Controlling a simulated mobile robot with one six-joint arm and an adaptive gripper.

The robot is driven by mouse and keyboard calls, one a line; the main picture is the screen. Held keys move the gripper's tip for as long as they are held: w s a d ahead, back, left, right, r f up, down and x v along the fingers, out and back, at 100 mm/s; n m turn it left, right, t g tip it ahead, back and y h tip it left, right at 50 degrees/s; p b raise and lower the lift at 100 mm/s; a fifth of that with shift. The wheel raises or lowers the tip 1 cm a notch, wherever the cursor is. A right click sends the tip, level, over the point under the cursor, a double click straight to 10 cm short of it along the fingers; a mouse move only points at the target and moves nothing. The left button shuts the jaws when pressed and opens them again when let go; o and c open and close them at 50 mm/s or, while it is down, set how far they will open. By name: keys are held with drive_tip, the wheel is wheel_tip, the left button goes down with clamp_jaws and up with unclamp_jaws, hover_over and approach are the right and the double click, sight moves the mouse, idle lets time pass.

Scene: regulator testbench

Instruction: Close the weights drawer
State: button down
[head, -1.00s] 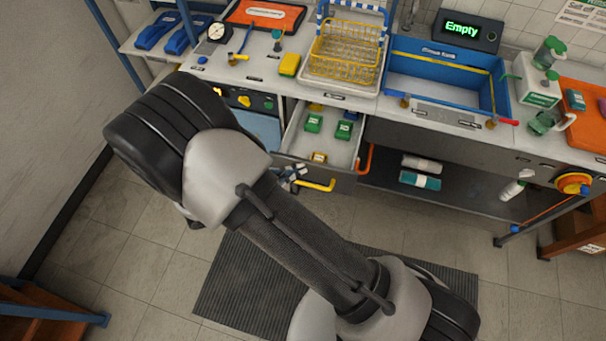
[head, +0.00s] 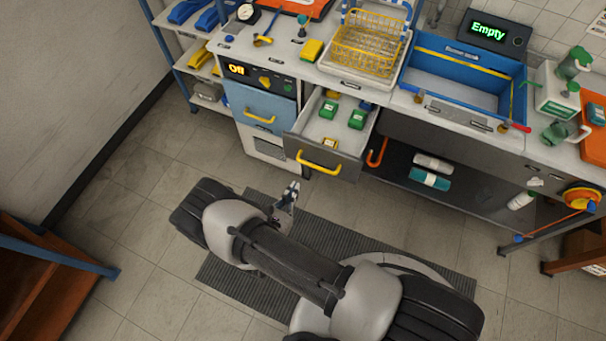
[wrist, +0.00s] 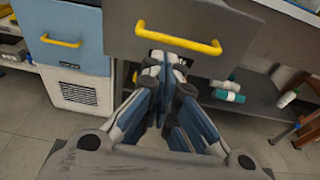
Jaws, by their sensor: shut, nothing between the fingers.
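The weights drawer (head: 329,133) is pulled out under the bench, with green and yellow weights inside. Its dark front carries a yellow handle (head: 320,163). In the wrist view the drawer front (wrist: 190,22) fills the upper middle, with its yellow handle (wrist: 178,38) just beyond my fingertips. My gripper (head: 291,188) is shut and empty, in front of and below the drawer in the head view, apart from the handle. It also shows in the wrist view (wrist: 165,66), fingers together and pointing toward the area below the handle.
A blue drawer (head: 262,108) with a yellow handle is left of the open one, below a panel reading "Off". An orange hook (head: 377,152) is to the right, above a dark shelf (head: 460,190) with bottles.

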drive_tip(key=b+x, duration=0.1)
drive_tip(key=x, duration=0.7)
drive_tip(key=shift+w+d, duration=0.1)
